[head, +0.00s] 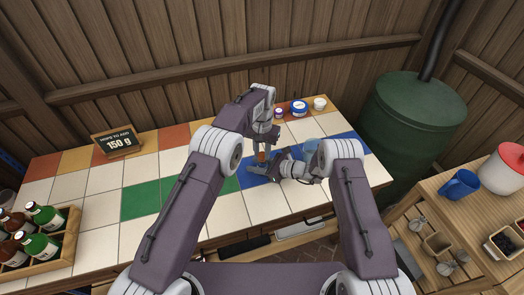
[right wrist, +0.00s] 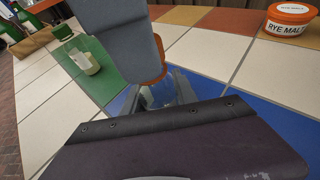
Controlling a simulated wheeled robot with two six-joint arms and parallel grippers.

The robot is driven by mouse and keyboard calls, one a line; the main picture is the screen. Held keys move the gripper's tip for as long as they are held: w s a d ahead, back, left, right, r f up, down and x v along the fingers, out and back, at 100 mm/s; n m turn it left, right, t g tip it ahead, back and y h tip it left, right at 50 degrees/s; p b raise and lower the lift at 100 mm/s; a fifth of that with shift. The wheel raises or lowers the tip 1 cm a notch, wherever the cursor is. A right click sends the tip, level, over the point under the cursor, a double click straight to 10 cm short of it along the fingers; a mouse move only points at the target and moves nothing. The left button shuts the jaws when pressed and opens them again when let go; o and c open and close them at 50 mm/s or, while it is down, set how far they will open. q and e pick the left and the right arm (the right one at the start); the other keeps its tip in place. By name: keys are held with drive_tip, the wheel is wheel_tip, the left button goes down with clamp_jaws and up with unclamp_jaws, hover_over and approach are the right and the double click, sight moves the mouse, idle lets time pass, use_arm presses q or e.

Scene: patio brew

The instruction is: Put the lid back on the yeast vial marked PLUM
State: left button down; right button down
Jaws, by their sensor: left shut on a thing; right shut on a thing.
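In the right wrist view a clear vial (right wrist: 158,97) stands between the fingers of my right gripper (right wrist: 160,100), which is shut on it. An orange lid (right wrist: 151,82) sits at the vial's top, under my left gripper, which is shut on it. Whether the lid is fully seated cannot be told. In the head view my left gripper (head: 263,145) points down over the orange lid (head: 262,156), and my right gripper (head: 262,170) reaches in from the right at the blue tiles. The vial's marking is not readable.
Another glass vessel with pale contents (right wrist: 85,62) is on the green tiles. A rye malt tub (right wrist: 290,20) stands farther back. Small tubs (head: 299,107) line the back edge. A sign (head: 117,143) and a bottle crate (head: 62,240) are at left. A blue mug (head: 459,185) is on the right bench.

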use_arm(q)
drive_tip(key=shift+f, duration=0.2)
drive_tip(key=m, duration=0.7)
drive_tip(key=shift+m, duration=0.4)
drive_tip(key=m, duration=0.6)
drive_tip(key=shift+w, duration=0.1)
drive_tip(key=m, duration=0.3)
drive_tip(key=shift+m, duration=0.3)
drive_tip(key=m, duration=0.6)
drive_tip(key=shift+w, duration=0.1)
drive_tip(key=m, duration=0.5)
drive_tip(key=shift+m, duration=0.3)
drive_tip(key=m, duration=0.3)
